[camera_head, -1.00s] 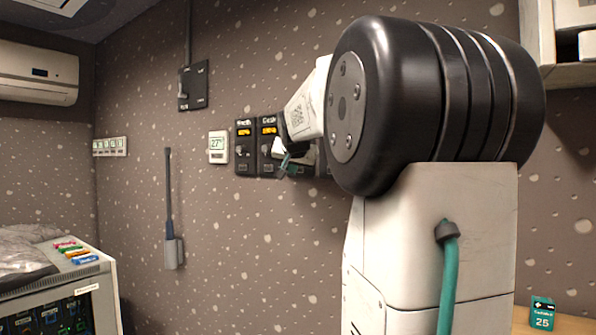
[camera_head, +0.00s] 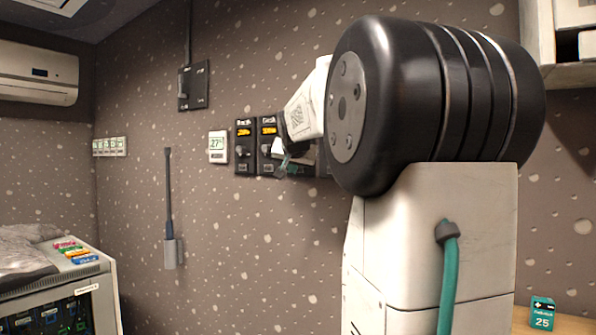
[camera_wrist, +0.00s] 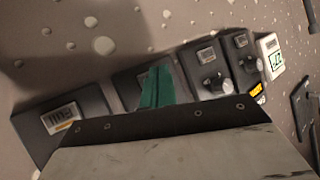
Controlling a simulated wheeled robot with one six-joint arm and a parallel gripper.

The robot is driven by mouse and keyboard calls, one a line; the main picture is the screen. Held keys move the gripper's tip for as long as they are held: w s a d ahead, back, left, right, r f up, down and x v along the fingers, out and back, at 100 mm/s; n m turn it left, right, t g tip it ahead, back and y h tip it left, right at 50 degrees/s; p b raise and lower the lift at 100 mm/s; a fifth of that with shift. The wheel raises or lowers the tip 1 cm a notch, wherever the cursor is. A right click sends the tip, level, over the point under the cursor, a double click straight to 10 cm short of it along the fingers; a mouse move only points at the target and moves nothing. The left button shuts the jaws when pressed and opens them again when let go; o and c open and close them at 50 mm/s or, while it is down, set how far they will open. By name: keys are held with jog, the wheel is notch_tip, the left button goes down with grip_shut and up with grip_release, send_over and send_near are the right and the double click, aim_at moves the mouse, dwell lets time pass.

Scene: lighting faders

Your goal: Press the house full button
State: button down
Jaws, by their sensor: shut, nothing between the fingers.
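A row of dark control plates hangs on the speckled wall. In the wrist view the leftmost plate (camera_wrist: 84,112) has a tilted label (camera_wrist: 61,117) that seems to read "Full"; its lower part is hidden by my wrist. My gripper (camera_wrist: 158,86), with green fingers, is shut and empty in front of the neighbouring plate (camera_wrist: 126,92) and covers much of it. I cannot tell whether the fingertips touch that plate. In the head view my gripper (camera_head: 284,166) is small beside the plates, and my arm hides the plates farther right.
Two fader plates with knobs (camera_wrist: 213,83) (camera_wrist: 249,65) and amber displays stand beside it, then a white thermostat (camera_wrist: 270,56). In the head view a dark switch box (camera_head: 194,86), a hanging grey tool (camera_head: 170,210) and a cabinet (camera_head: 75,285) stand left.

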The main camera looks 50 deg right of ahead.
jog(key=shift+d, duration=0.2)
dwell(0.5)
jog(key=shift+d, duration=0.25)
dwell(0.3)
jog(key=shift+a, duration=0.45)
jog(key=a, duration=0.6)
jog(key=shift+s, duration=0.25)
dwell(0.4)
